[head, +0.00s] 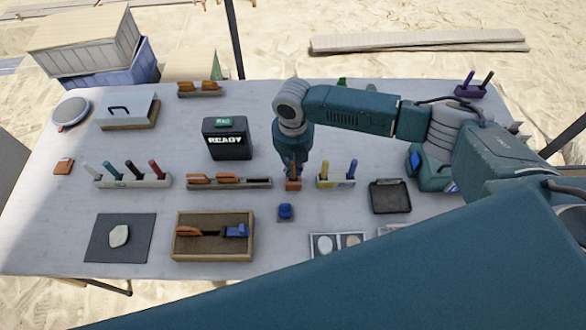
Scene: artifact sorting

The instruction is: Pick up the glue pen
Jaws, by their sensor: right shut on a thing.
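My right gripper (292,168) points straight down over the middle of the table, at a small orange-brown stand (293,185). It is shut on a slim thing at this stand, which I take to be the glue pen. The fingers hide most of it, so I cannot tell whether it still touches the stand. My left gripper is not in view.
Left of the gripper is a wooden rack (229,184) with orange-handled tools. A black READY box (228,140) is behind left, a small blue item (285,212) in front, and a wooden tray (213,251) front left.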

